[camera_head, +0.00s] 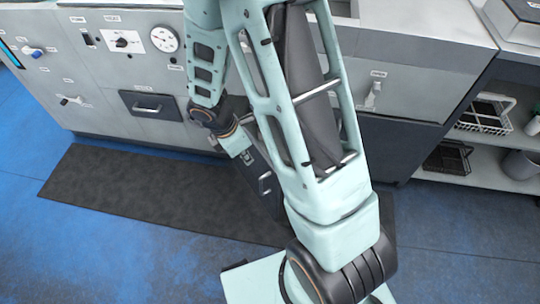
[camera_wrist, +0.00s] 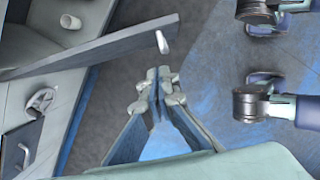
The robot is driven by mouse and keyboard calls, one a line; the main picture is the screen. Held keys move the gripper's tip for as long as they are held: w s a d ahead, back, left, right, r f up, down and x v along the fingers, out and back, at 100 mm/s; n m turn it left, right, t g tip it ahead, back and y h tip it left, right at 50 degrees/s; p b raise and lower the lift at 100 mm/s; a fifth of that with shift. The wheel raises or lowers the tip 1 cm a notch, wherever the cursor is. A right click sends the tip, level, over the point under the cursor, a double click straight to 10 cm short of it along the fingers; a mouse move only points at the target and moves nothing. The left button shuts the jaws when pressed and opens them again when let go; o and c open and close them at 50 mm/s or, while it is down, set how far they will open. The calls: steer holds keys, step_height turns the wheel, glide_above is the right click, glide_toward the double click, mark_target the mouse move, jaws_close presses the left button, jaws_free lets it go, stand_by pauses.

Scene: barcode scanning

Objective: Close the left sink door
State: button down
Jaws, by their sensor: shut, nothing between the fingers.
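The left sink door stands swung open. In the head view its dark panel (camera_head: 259,178) with a silver handle shows in the gap between my arm links, partly hidden by them. In the wrist view the door (camera_wrist: 112,45) is seen nearly edge-on, running from the cabinet at left toward the upper right, with a pale handle (camera_wrist: 161,42) on its near side. My gripper (camera_wrist: 160,75) is shut and empty. Its fingertips appear just below the door handle in the picture; I cannot tell whether they touch the door. In the head view my fingers are hidden or unclear.
A closed dark door (camera_head: 395,148) stands right of my arm. Open shelves with a wire basket (camera_head: 484,114) are at far right. A dark mat (camera_head: 130,190) lies on the blue floor.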

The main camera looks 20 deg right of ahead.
step_height(320, 180, down, 2)
steer(key=s, duration=0.1)
steer(key=b, duration=0.4)
glide_above(267, 170)
steer(key=s+a, duration=0.1)
steer(key=s, duration=0.2)
steer(key=shift+s+a+f, duration=0.1)
steer(key=shift+f, duration=2.15)
steer(key=shift+s+a+f, duration=0.1)
steer(key=shift+f, duration=2.1)
steer(key=shift+d, duration=0.1)
